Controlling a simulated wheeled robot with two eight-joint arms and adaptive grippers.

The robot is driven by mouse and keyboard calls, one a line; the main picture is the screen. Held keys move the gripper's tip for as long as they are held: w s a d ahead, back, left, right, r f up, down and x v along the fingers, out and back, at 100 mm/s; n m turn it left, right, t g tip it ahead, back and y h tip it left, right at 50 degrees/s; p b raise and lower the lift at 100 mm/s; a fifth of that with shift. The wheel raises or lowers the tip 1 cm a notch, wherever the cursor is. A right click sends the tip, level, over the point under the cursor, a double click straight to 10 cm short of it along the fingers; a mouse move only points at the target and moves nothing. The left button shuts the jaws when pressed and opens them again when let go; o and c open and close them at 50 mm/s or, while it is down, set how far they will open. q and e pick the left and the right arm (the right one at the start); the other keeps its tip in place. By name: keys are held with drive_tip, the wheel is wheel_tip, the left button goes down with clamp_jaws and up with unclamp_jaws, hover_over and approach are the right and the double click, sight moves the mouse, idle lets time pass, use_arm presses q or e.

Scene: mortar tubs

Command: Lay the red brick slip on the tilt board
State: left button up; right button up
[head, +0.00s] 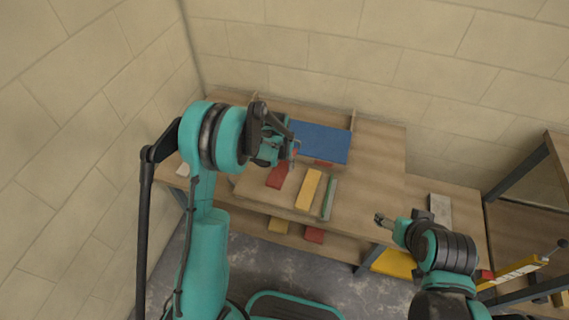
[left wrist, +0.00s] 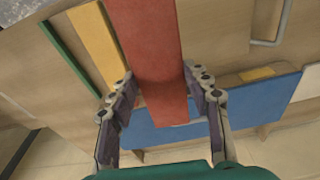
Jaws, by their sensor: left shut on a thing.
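The red brick slip (head: 277,176) is a long flat red piece at the left of the bench in the head view. My left gripper (head: 289,149) is shut on it. In the left wrist view the red slip (left wrist: 154,60) runs between the two fingertips, which grip its long sides. A flat blue board (head: 320,142), apparently the tilt board, is at the back of the bench, just right of my left gripper. It also shows in the left wrist view (left wrist: 170,134), partly behind the slip. My right gripper (head: 384,219) is small and apart from these; its opening is unclear.
A yellow slip (head: 308,189) and a green strip (head: 328,198) lie on the bench right of the red slip. Another red piece (head: 323,163) shows at the blue board's front edge. A block wall stands behind.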

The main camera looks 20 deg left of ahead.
use_arm(q)
drive_tip(key=shift+a+f+b, duration=0.1)
drive_tip(key=shift+f+b, duration=0.3)
drive_tip(key=shift+f, duration=0.35)
wheel_tip(320, 180, down, 8)
drive_tip(key=b, duration=0.5)
drive_tip(key=shift+f, duration=0.1)
drive_tip(key=shift+f+b, duration=0.55)
drive_tip(key=shift+b, duration=0.2)
drive_tip(key=shift+f+b, duration=0.4)
drive_tip(key=shift+f, duration=0.05)
drive_tip(key=o, duration=1.6)
drive_tip(key=shift+o, duration=0.2)
drive_tip(key=shift+r, duration=0.1)
drive_tip(key=r, duration=0.4)
drive_tip(key=s+r, duration=0.1)
drive_tip(key=r, duration=0.6)
drive_tip(key=shift+s+r, duration=0.35)
drive_tip(key=shift+r, duration=0.1)
